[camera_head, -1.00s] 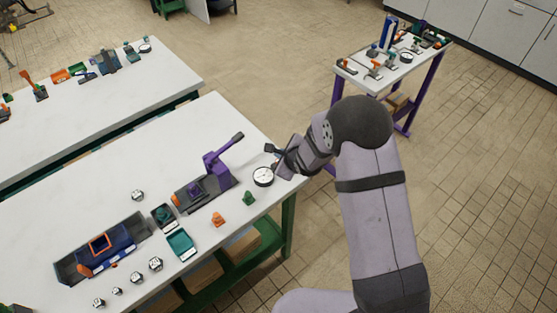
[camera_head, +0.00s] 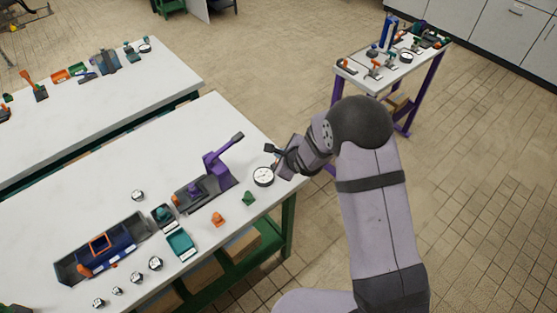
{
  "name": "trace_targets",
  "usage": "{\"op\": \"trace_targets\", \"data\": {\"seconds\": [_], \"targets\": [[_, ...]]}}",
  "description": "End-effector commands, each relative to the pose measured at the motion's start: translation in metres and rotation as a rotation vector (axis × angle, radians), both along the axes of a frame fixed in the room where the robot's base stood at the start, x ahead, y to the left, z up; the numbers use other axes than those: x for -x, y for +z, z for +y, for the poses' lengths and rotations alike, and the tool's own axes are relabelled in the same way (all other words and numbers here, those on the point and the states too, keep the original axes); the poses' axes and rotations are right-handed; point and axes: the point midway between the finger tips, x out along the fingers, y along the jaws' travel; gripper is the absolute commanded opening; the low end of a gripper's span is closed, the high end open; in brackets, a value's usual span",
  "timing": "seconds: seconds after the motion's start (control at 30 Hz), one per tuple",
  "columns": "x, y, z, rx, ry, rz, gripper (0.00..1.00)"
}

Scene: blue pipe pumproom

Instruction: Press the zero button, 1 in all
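I cannot make out a button marked zero in this view. A teal tray-like device (camera_head: 180,244) with a pale front edge lies near the front edge of the near table; any button on it is too small to tell. A round white dial gauge (camera_head: 263,176) is at the table's right end. My gripper (camera_head: 273,159) is beside and just behind the gauge, at the table's right end. Its fingers are small and dark, partly hidden by my wrist, and I cannot tell if they are open or shut. No held object shows.
A purple lever press (camera_head: 217,166) stands left of my gripper. A small dark device with a teal top (camera_head: 163,216), an orange piece (camera_head: 218,219), a green piece (camera_head: 248,198), a blue pipe fixture (camera_head: 105,249) and several small dice-like blocks occupy the near table (camera_head: 100,195). Its back left is clear.

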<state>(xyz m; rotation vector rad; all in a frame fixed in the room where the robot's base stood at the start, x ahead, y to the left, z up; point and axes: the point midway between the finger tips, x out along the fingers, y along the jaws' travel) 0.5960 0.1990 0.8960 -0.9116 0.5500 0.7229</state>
Motion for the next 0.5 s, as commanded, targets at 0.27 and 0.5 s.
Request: {"op": "trace_targets", "data": {"seconds": [0.27,0.5], "targets": [[0.0001,-0.0021,-0.0001,0.0,0.0,0.0,0.0],[-0.0001,-0.008,-0.0002,0.001,0.001,0.0,0.0]]}}
